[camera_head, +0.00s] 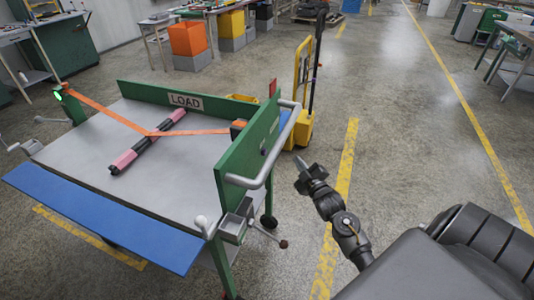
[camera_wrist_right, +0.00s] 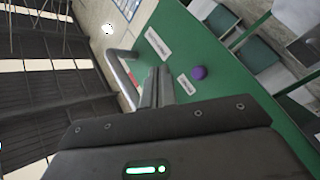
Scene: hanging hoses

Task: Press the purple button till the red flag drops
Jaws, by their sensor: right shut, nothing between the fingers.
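The purple button (camera_wrist_right: 199,72) is a round knob on the green end panel (camera_wrist_right: 222,55) of the cart, beside two white labels. In the head view it is a small dark spot (camera_head: 263,152) on that panel. A small red flag (camera_head: 272,87) stands upright at the far top end of the panel. My right gripper (camera_head: 300,162) is shut and empty, to the right of the panel and apart from the button. In the right wrist view its fingers (camera_wrist_right: 158,88) point toward the panel, left of the button. My left gripper is out of view.
A grey handle rail (camera_head: 262,178) juts from the panel toward my right gripper. The grey cart top (camera_head: 90,150) holds a pink and black roller (camera_head: 148,142) under an orange strap (camera_head: 110,115). A yellow pallet truck (camera_head: 303,80) stands behind.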

